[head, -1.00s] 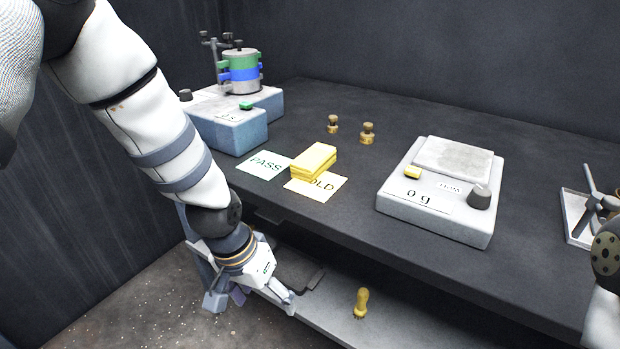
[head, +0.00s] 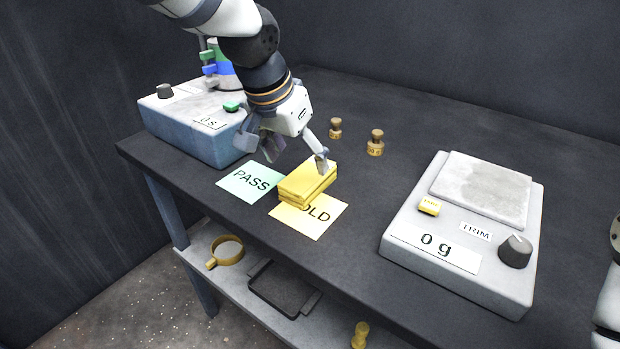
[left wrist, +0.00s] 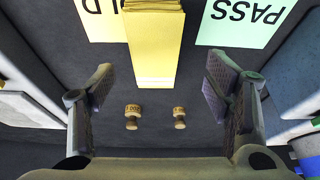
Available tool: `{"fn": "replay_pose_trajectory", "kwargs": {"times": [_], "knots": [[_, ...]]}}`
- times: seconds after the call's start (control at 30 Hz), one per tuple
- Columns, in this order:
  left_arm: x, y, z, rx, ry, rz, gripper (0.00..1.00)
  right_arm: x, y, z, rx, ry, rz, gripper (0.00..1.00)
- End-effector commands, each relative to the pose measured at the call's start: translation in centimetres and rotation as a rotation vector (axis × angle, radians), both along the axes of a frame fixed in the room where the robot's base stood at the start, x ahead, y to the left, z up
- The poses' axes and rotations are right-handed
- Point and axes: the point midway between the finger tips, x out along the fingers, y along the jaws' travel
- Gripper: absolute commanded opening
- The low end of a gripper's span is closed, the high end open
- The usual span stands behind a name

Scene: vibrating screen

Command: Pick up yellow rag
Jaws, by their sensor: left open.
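The yellow rag (head: 307,184) is a folded, layered block. It lies on the table, partly over the yellow HOLD card (head: 322,222). My left gripper (head: 292,150) is open and empty, just behind and above the rag, with one finger close to the rag's far right end. In the left wrist view the rag (left wrist: 153,45) lies ahead of the open fingers (left wrist: 158,88), lined up with the gap between them. I cannot tell whether a finger touches it. My right gripper is not in view; part of my right arm shows at the right edge.
A green PASS card (head: 250,182) lies left of the rag. Two brass weights (head: 375,143) stand behind it. A scale (head: 420,262) reading 0 g stands right, a shaker machine (head: 190,120) back left.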

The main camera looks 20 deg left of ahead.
Motion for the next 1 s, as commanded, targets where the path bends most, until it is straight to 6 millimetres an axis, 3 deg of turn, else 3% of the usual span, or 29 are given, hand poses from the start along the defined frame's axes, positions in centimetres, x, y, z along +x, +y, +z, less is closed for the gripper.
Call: {"fn": "replay_pose_trajectory", "kwargs": {"times": [0.3,0.47,0.5,0.7,0.73,1.0], "knots": [[1.6,-1.3,-4.8,0.000,0.003,0.000,0.72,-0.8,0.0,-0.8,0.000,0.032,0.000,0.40],[1.7,-1.3,-4.5,0.000,-0.004,-0.001,0.72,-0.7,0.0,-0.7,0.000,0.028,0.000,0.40],[1.7,-1.3,-4.5,0.000,-0.005,-0.001,0.69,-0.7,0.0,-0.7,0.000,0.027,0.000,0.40],[1.6,-1.3,-4.5,0.000,-0.004,-0.001,0.24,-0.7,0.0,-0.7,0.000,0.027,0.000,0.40],[1.6,-1.3,-4.5,0.000,-0.004,0.000,0.20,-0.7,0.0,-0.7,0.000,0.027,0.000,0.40],[1.6,-1.3,-4.5,-0.001,-0.003,0.000,0.20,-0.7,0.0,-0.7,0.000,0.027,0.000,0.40]]}}
